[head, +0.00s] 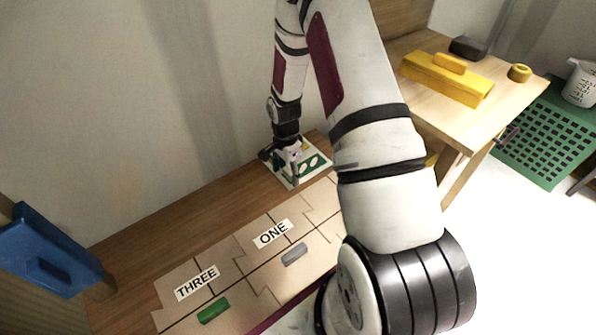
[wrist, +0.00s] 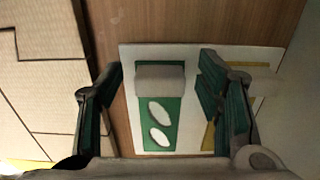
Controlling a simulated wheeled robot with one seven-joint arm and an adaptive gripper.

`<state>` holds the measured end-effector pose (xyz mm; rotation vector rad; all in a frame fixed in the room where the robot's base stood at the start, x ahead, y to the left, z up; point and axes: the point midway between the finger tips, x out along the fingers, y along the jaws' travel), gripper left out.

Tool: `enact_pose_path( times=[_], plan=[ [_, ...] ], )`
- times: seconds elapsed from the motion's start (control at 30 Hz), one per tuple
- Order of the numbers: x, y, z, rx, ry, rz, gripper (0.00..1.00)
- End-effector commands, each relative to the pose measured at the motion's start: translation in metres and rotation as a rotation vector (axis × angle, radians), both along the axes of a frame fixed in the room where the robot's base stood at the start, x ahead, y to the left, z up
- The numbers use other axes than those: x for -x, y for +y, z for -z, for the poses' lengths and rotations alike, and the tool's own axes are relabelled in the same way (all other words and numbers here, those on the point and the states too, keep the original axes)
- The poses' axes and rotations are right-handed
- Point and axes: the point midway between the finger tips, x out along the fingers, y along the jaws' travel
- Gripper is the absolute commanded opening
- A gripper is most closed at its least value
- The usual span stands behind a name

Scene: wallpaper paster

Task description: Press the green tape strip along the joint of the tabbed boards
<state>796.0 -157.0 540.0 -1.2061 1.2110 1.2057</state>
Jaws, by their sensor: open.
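The tabbed boards (head: 240,265) lie on the wooden table, with interlocking joints and labels reading THREE and ONE; their edge also shows at left in the wrist view (wrist: 40,95). A green strip (wrist: 160,110) with white ovals lies on a white sheet (wrist: 130,70) beyond the boards. A pale raised block (wrist: 160,79) sits on the strip's far part. My gripper (wrist: 175,90) is open and empty, its dark fingers on either side of the strip. In the head view my gripper (head: 290,165) is low over the sheet and partly hides the strip.
A green block (head: 213,310) and a grey block (head: 294,254) sit on the boards. A blue object (head: 50,258) stands at left. A side table (head: 470,120) holds a yellow block (head: 445,80). A yellow strip (wrist: 208,135) lies right of the green one. The wall is close behind.

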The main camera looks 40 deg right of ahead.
Motion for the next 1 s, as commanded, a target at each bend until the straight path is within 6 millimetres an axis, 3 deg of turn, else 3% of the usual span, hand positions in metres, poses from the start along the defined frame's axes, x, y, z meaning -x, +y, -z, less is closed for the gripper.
enact_pose_path(
  times=[0.07,0.2,0.27,0.67,1.0],
  plan=[
    [0.0,0.0,-0.001,0.0,0.0,0.0,0.6],
    [0.0,0.0,-0.001,0.0,0.0,0.0,0.28],
    [0.0,0.0,-0.001,0.0,0.0,0.0,0.17],
    [0.0,0.0,-0.003,0.0,0.0,-0.001,0.17],
    [0.0,0.0,-0.038,0.001,-0.001,-0.001,0.17]
  ],
)
